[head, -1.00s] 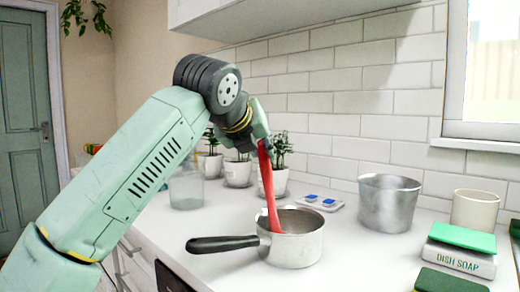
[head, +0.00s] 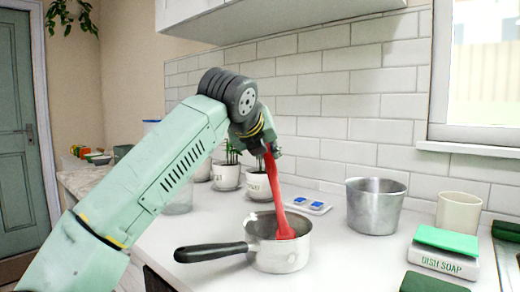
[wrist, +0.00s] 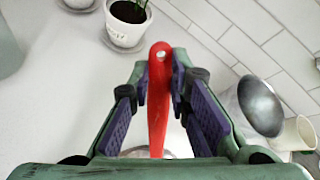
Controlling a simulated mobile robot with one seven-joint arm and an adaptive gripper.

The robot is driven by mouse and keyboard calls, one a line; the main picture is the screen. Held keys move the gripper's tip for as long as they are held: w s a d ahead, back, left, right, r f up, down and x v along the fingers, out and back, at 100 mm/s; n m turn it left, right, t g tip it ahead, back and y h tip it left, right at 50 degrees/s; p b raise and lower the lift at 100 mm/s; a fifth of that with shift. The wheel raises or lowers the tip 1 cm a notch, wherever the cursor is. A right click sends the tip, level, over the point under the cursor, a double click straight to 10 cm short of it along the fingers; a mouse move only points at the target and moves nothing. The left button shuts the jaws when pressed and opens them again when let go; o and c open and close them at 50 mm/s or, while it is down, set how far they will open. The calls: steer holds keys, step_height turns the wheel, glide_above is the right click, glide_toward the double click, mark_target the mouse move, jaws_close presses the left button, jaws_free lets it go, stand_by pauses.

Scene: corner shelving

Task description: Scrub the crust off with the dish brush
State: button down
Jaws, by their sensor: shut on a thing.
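My gripper (head: 262,150) is shut on the handle of a red brush (head: 274,190), which slants down into a small metal saucepan (head: 281,258). The wrist view shows the red handle (wrist: 158,105) between the purple-padded fingers of the gripper (wrist: 165,75). The brush's lower end is inside the saucepan.
A tall metal pot (head: 375,207) and a cream cup (head: 458,213) stand to the right. A dish soap box (head: 444,260) with a green top is at the front right. Potted plants (head: 226,176) and a tray with blue tablets (head: 306,205) stand behind. The counter between pan and soap is clear.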

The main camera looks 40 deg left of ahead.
steer(key=shift+w, duration=0.9)
steer(key=shift+r, duration=0.1)
step_height(320, 180, up, 7)
steer(key=p, duration=0.5)
steer(key=shift+p, duration=0.3)
